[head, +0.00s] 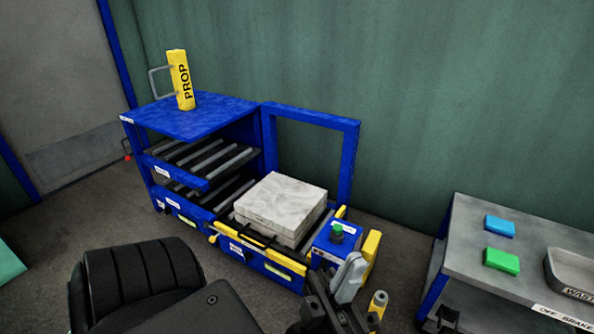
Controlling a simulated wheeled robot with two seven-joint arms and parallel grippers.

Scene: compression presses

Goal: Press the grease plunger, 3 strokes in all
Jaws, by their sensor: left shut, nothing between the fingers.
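A small green-topped knob on a dark stem (337,232), which looks like the grease plunger, stands upright on a blue box (325,247) at the right end of the low blue-and-yellow press frame. My left gripper (322,280) is dark and shut, with nothing seen in it. In the picture it is just below the blue box, apart from the knob, and it hides part of the frame's front corner. A light grey rounded piece (350,277) shows beside it; I cannot tell what it belongs to. My right gripper is not in view.
A grey block (281,203) lies on the frame's rollers. A blue roller rack (220,118) behind carries a yellow PROP piece (181,80). At right a grey table (468,235) holds blue (499,226) and green (501,260) blocks and a waste tray (572,272).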

